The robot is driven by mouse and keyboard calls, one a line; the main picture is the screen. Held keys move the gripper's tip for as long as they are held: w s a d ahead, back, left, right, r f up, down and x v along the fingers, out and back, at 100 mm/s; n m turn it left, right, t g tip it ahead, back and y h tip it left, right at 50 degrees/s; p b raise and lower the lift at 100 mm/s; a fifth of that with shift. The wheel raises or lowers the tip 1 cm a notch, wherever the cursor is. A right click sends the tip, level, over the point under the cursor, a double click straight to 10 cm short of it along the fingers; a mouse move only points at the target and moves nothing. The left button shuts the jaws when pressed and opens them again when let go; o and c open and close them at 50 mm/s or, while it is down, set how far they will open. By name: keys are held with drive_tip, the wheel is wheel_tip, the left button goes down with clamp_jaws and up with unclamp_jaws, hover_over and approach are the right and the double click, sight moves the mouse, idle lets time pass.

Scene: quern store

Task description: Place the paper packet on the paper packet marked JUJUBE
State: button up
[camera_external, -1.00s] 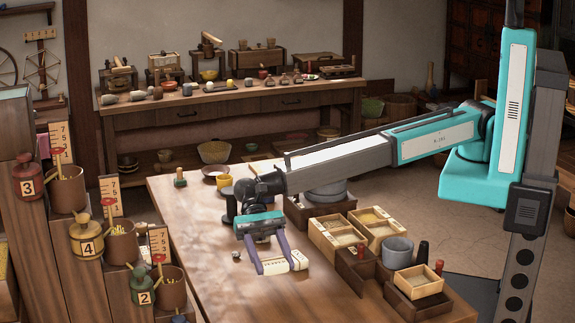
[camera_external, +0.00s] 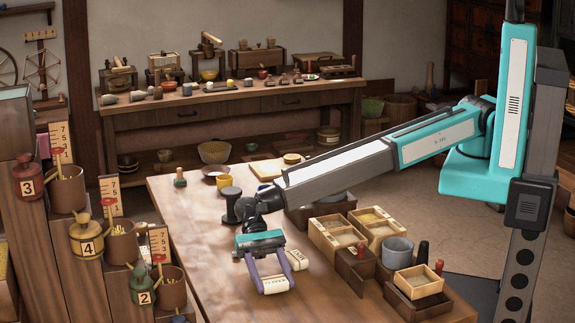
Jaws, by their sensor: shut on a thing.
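My gripper (camera_external: 272,282) is low over the front half of the wooden table, its two purple fingers pointing down. It is shut on a small pale paper packet (camera_external: 275,285), which has dark lettering too small to read. A second pale packet (camera_external: 298,260) lies on the table just behind and to the right of the fingers. It also carries dark marks that I cannot read, so I cannot tell which packet is marked JUJUBE. In this view the two packets appear close together, with the right finger between them. I cannot tell whether the held packet touches the table.
To the right on the table are wooden trays (camera_external: 337,238), a grey bowl (camera_external: 397,251) and a small box (camera_external: 418,281). The table's front left is clear.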

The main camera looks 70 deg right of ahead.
drive_tip(key=shift+f, duration=0.3)
drive_tip(key=o, duration=1)
drive_tip(key=shift+f+b, duration=0.1)
drive_tip(key=shift+b, duration=0.45)
drive_tip(key=shift+b+v, duration=0.3)
drive_tip(key=shift+v, duration=2.25)
drive_tip(key=shift+o, duration=0.7)
